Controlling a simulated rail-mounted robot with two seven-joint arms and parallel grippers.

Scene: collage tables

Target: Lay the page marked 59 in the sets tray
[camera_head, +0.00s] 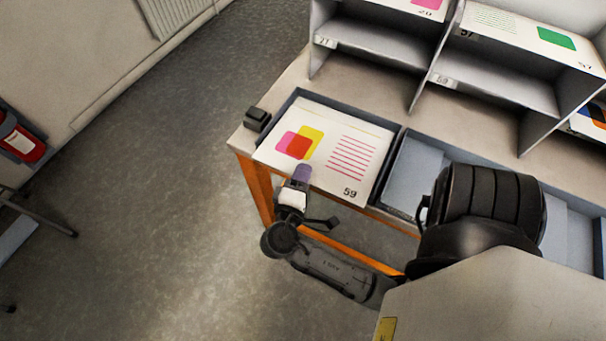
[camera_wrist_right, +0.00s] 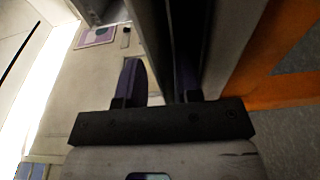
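The page marked 59 (camera_head: 322,150) lies face up over the left tray (camera_head: 389,166) on the table. It has pink, yellow and red shapes and red lines. Its front edge reaches the tray's front side; I cannot tell whether it lies flat inside or rests on the rim. My right gripper (camera_head: 302,174) is at that front edge, one purple fingertip showing against the page. In the right wrist view its two fingers (camera_wrist_right: 160,82) stand apart, with a grey wall-like surface beyond the gap. No readable label shows which tray is the sets tray. My left gripper is out of view.
A second grey tray (camera_head: 413,168) stands right of the first, partly hidden by my dark arm parts. Shelves behind carry labels 27, 57 and 59 (camera_head: 445,81); the 59 compartment looks empty. A small black block (camera_head: 257,118) sits at the table's left corner.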

